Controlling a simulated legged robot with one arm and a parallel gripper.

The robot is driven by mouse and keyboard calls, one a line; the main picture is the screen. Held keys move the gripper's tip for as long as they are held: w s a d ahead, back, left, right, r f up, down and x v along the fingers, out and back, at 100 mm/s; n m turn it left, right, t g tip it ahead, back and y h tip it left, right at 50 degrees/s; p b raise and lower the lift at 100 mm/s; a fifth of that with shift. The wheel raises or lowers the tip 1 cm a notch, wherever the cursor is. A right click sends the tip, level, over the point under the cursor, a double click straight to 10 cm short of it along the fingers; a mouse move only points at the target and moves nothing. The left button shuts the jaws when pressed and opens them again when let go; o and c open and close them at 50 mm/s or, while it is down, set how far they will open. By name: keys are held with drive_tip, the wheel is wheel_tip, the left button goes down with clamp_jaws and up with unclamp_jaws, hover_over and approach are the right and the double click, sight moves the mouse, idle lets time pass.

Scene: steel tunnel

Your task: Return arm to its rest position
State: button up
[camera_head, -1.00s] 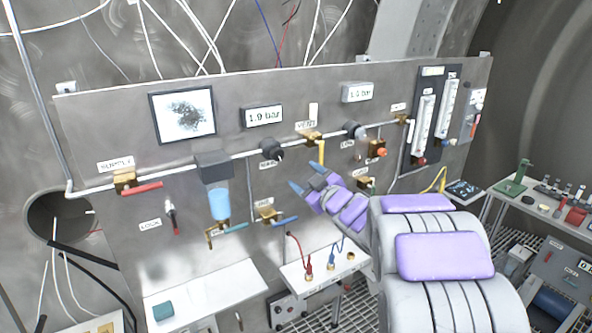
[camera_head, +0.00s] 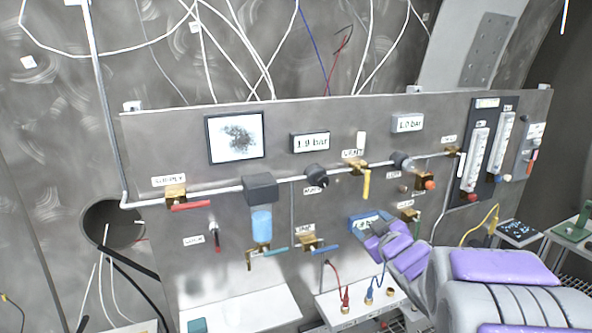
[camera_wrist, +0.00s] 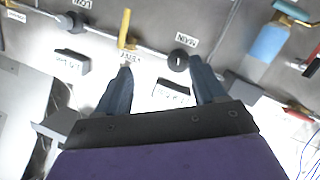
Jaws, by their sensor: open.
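My gripper (camera_head: 363,222) is at the end of my arm, in front of the grey panel (camera_head: 160,240). In the head view it is below the yellow vent handle (camera_head: 367,183). In the wrist view my gripper (camera_wrist: 163,78) has its two dark blue fingers spread wide with nothing between them. The panel behind it shows upside down there, with the yellow handle (camera_wrist: 126,28) beyond the left fingertip. My purple and grey arm reaches in from the lower right of the head view. I cannot tell the exact gap from fingers to panel.
The panel carries a red supply handle (camera_head: 190,204), a blue filter bowl (camera_head: 261,226), teal handles and two flow meters (camera_head: 478,158). A white shelf (camera_head: 240,309) and a socket shelf with red and blue leads are below. A side table (camera_head: 570,232) stands at right.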

drive_tip(key=s+d+f+m+g+h+b, duration=0.1)
drive_tip(key=s+f+m+g+h, duration=0.25)
drive_tip(key=s, duration=0.65)
drive_tip(key=s+f+m+g+h, duration=0.1)
drive_tip(key=s+f+m+g, duration=0.2)
drive_tip(key=s+f+g, duration=0.45)
drive_tip(key=s+a+f+g+y, duration=0.1)
drive_tip(key=s+a+g, duration=0.1)
drive_tip(key=s, duration=0.7)
drive_tip(key=s+a+f+g+y, duration=0.1)
drive_tip(key=s+a, duration=0.3)
drive_tip(key=s, duration=0.6)
drive_tip(key=s+a+f+g+y+b, duration=0.1)
drive_tip(key=s+a+g, duration=0.2)
drive_tip(key=s, duration=0.6)
drive_tip(key=shift+s+a+f+g, duration=0.3)
drive_tip(key=shift+a, duration=0.3)
drive_tip(key=shift+m, duration=0.25)
